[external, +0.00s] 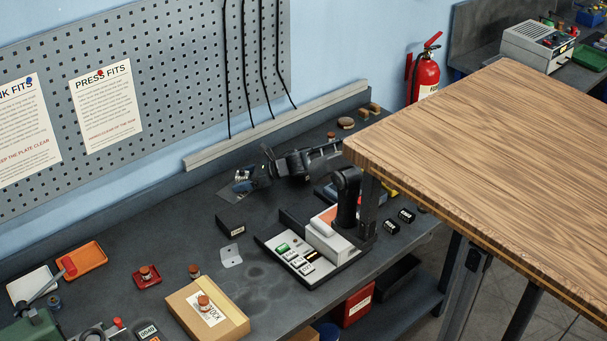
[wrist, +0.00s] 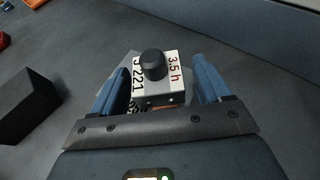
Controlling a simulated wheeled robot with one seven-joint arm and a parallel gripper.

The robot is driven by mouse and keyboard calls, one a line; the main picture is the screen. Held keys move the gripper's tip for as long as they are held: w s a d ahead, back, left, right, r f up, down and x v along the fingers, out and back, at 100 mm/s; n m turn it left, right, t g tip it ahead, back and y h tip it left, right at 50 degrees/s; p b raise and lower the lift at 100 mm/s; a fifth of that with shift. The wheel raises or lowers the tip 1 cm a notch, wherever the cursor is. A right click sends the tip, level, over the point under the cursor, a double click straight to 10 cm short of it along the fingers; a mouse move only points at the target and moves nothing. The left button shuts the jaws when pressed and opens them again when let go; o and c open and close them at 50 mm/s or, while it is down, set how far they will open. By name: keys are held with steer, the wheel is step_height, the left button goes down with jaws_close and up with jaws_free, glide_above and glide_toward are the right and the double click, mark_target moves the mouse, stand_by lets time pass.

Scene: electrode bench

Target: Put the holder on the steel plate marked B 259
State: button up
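The holder (wrist: 157,88) is a small pale block with a black knob on top, seen in the wrist view between my fingers. Its labels read "3.5 h" and a partly hidden code ending in 221. My gripper (wrist: 160,82) is open around it, with a blue finger on each side and a narrow gap showing at the right. A grey plate (wrist: 117,82) shows under the holder. In the external view my gripper (external: 245,178) is low over the bench's rear.
A black labelled box (external: 230,223) stands between the two plates, and shows left of my gripper in the wrist view (wrist: 24,104). A tray (external: 320,277) with a white device is to the right. A cardboard box (external: 178,312) and red dish (external: 146,277) are front left.

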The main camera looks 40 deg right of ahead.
mark_target(249, 177)
steer(key=shift+s+d+r, duration=0.1)
steer(key=shift+d+r, duration=0.05)
steer(key=shift+r, duration=0.1)
steer(key=v, duration=0.2)
steer(key=shift+s+d, duration=0.2)
steer(key=shift+d, duration=0.05)
step_height(249, 177, up, 7)
steer(key=shift+b, duration=0.3)
